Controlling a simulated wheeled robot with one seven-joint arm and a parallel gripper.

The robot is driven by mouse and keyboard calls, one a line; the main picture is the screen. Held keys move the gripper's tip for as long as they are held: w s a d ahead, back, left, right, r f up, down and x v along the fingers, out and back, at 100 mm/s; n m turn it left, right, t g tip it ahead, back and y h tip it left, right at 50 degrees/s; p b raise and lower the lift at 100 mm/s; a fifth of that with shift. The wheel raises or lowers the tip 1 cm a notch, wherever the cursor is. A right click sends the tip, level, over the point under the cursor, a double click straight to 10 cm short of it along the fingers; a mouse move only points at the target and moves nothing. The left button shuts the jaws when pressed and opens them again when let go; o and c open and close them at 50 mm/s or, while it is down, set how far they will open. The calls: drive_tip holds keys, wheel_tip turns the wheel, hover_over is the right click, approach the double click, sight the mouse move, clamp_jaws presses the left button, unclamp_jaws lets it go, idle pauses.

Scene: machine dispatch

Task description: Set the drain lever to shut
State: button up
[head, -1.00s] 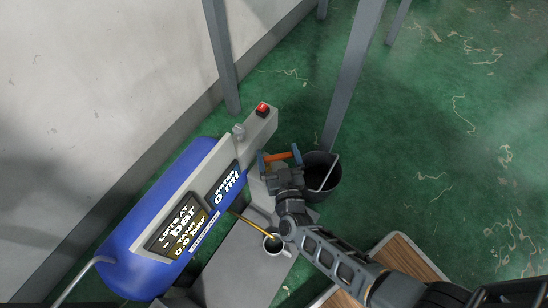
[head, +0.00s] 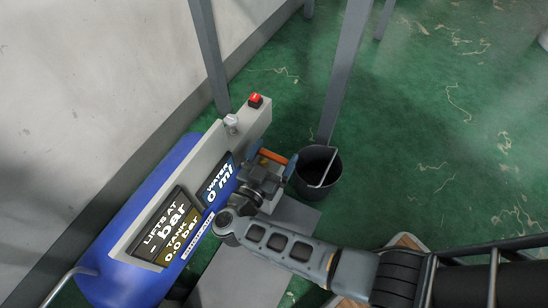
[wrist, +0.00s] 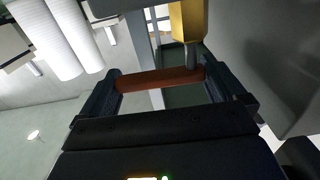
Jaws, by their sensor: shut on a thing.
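The drain lever is an orange bar (head: 273,157) just right of the blue tank (head: 140,222). My gripper (head: 271,159) has its blue-tipped fingers at the two ends of the bar and is shut on it. In the wrist view the lever (wrist: 160,78) spans from one finger to the other, looking red-brown. A brass valve body (wrist: 188,20) with a grey stem shows beside the lever's right end. Where the lever joins the valve is partly hidden. The tank's panel (head: 158,226) reads 0.0 bar and water 0 ml.
A black bucket (head: 318,178) stands on the green floor close to the right of my gripper. A red button (head: 255,100) and a pale knob (head: 231,121) sit on the machine's top rail. Grey posts (head: 345,70) rise behind. A grey slab (head: 240,275) lies below my arm.

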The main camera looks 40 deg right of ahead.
sight(278, 157)
drive_tip(key=shift+g, duration=0.3)
drive_tip(key=o, duration=1.1)
drive_tip(key=shift+r, duration=0.15)
drive_tip(key=shift+r, duration=0.4)
drive_tip(key=shift+m, duration=0.3)
drive_tip(key=r+p, duration=0.3)
drive_tip(key=r, duration=0.1)
drive_tip(key=shift+s+d+r, duration=0.1)
drive_tip(key=shift+s+d, duration=0.3)
drive_tip(key=s+d+r+p, duration=0.5)
drive_tip(key=d, duration=0.4)
drive_tip(key=shift+s+r+p, duration=0.35)
drive_tip(key=shift+s+r, duration=0.05)
drive_tip(key=shift+a, duration=0.1)
